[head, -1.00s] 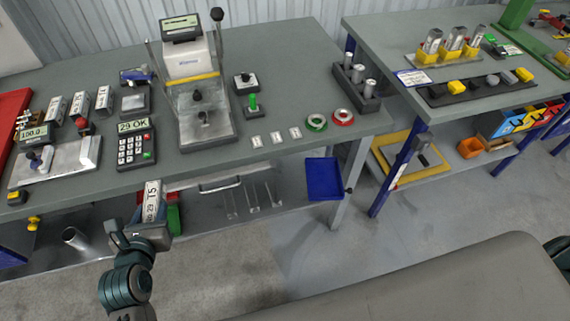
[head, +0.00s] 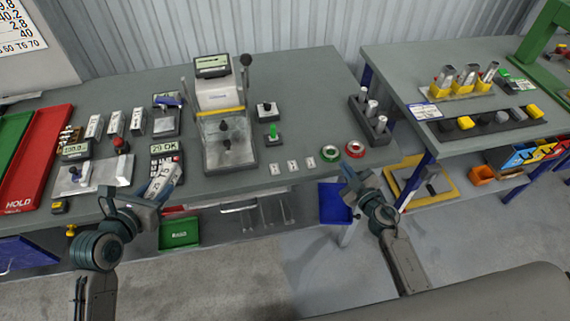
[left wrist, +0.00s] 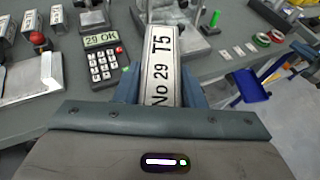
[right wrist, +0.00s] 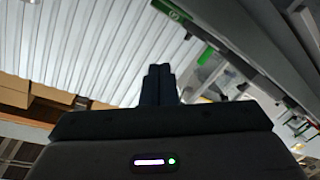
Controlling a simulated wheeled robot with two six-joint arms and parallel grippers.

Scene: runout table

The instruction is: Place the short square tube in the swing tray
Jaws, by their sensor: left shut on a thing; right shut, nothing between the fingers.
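My left gripper (head: 164,188) is shut on a short pale square tube (head: 160,182). The tube is tilted and held near the front edge of the main table, in front of the keypad. In the left wrist view the tube (left wrist: 160,68) reads "No 29 T5". A blue tray (head: 333,204), which looks like the swing tray, hangs below the table's front right corner, well right of the tube. It also shows in the left wrist view (left wrist: 252,86). My right gripper (head: 349,177) is shut and empty above the blue tray, near the table corner.
The keypad (head: 166,149) reads "29 OK". A press (head: 226,140) stands mid-table. Green (head: 328,150) and red (head: 354,149) rings lie near the right corner. A green bin (head: 180,233) sits below the table. A gap separates the second table (head: 400,75).

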